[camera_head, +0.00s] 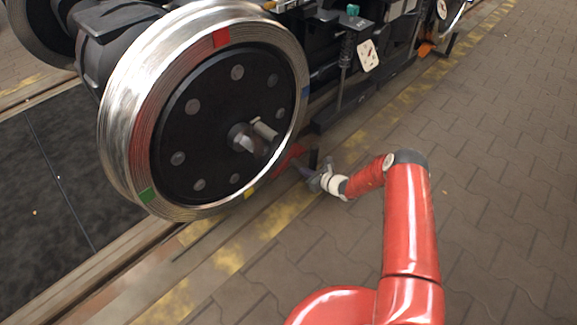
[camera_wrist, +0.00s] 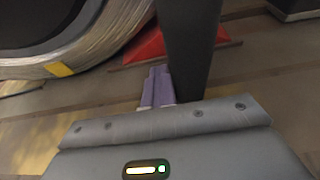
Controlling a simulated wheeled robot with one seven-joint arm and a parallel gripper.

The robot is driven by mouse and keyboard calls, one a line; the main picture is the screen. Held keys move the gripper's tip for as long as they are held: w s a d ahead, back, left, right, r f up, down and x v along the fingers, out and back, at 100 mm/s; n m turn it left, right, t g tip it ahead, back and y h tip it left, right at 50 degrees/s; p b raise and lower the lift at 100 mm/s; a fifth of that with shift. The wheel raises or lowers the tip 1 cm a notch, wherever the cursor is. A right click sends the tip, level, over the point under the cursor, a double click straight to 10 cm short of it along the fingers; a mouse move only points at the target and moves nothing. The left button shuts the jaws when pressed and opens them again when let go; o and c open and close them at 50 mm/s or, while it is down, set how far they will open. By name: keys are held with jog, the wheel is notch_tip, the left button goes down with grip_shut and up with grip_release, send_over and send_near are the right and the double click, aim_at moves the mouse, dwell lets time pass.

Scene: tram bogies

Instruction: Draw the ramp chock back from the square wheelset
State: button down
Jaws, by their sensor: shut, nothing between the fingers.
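The near wheel (camera_head: 225,120) has a bright steel rim with red, green, yellow and blue marks; its rim also shows at the left of the wrist view (camera_wrist: 100,50). A red ramp chock (camera_head: 288,157) sits on the rail side at the wheel's lower right; in the wrist view its red body (camera_wrist: 147,46) shows close to the rim. A dark upright post (camera_wrist: 190,45) stands in front of the chock and hides part of it. My gripper (camera_wrist: 158,75) is shut and empty, its purple fingers just left of the post. Whether they touch it I cannot tell.
A farther wheel (camera_head: 455,12) has an orange chock (camera_head: 426,49) beside it. The bogie frame with dark fittings and a hanging white tag (camera_head: 368,55) runs above the rail. Brick paving (camera_head: 480,170) on the right is clear. A worn yellow line (camera_head: 228,261) runs along the track.

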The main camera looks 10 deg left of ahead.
jog(key=shift+w+d, duration=0.1)
jog(key=shift+w, duration=0.05)
jog(key=shift+w+d, duration=0.65)
jog(key=shift+w, duration=0.15)
jog(key=shift+s+a+r+p, duration=0.15)
jog(key=shift+s+a+p, duration=0.6)
jog(key=shift+s+p, duration=0.2)
jog(key=shift+s+a+p, duration=0.65)
jog(key=shift+s+a, duration=0.2)
jog(key=shift+s, duration=0.2)
jog(key=p+v, duration=0.2)
jog(key=v, duration=0.1)
jog(key=r+p+v, duration=0.1)
jog(key=p+v, duration=0.2)
jog(key=v, duration=0.1)
jog(key=shift+w+a, duration=0.15)
jog(key=shift+a, duration=0.05)
jog(key=shift+s+d+r+p, duration=0.15)
jog(key=shift+s+d+p, duration=0.15)
jog(key=shift+d+p, duration=0.05)
